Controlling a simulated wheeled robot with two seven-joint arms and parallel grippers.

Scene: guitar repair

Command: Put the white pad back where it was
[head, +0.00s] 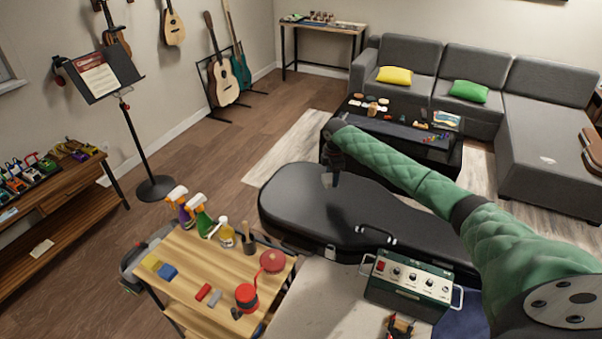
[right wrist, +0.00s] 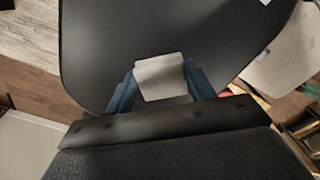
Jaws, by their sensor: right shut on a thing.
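The white pad (right wrist: 160,75) is a small pale block with rounded corners, held between the two blue fingers of my right gripper (right wrist: 161,88) in the right wrist view. In the head view my right gripper (head: 331,180) points down over the black guitar case (head: 300,205), near its wide left end. The pad is small and hard to make out there. The dark case lid fills the ground behind the pad in the right wrist view. I cannot tell the height of the pad above the lid. My left gripper is not in view.
A wooden cart (head: 215,310) with spray bottles, colored blocks and red items stands left of the case. A green amplifier box (head: 408,283) stands in front of the case. A low black table (head: 440,155) with small items and a grey sofa (head: 535,125) are behind.

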